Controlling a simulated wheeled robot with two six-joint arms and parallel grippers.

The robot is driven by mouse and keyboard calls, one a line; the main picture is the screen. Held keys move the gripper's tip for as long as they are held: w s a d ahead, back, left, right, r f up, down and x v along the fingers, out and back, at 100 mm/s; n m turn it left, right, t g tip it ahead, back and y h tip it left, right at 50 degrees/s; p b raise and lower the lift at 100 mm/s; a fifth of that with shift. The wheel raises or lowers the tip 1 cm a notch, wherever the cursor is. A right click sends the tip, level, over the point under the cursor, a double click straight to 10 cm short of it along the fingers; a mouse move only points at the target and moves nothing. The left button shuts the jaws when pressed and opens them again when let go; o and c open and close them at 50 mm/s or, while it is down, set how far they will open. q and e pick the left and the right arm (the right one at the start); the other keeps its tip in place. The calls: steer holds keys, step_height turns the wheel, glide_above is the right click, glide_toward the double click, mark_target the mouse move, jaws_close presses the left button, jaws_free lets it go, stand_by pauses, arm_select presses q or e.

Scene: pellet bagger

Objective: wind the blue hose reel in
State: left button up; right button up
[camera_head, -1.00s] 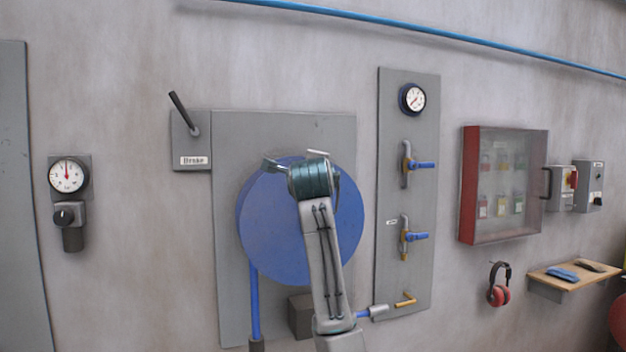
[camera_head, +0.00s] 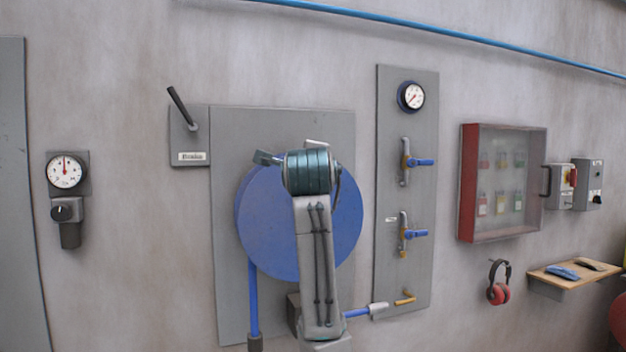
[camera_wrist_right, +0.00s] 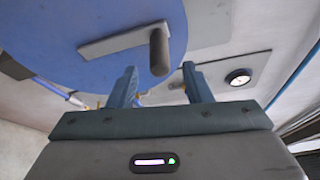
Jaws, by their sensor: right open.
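The blue hose reel (camera_head: 265,225) is a large disc on a grey wall panel, with its blue hose (camera_head: 254,300) hanging at lower left. My right arm stands in front of the reel in the head view and hides its middle right; its fingers are mostly hidden there. In the right wrist view the reel (camera_wrist_right: 50,45) fills the upper left, with a grey crank arm (camera_wrist_right: 110,43) ending in a dark round handle (camera_wrist_right: 158,52). My right gripper (camera_wrist_right: 160,85) is open, and the handle appears between and beyond its fingertips, not gripped. My left gripper is not in view.
A brake lever (camera_head: 181,106) sits at the panel's upper left. To the right, a narrow panel (camera_head: 395,90) carries a gauge and two blue-handled valves. A glass-front red cabinet (camera_head: 468,185), headphones (camera_head: 499,283) and a small shelf (camera_head: 560,283) are further right.

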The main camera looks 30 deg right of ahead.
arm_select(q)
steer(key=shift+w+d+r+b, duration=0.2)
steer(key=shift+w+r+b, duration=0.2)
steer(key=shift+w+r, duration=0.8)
arm_select(e)
steer(key=shift+v, duration=2.35)
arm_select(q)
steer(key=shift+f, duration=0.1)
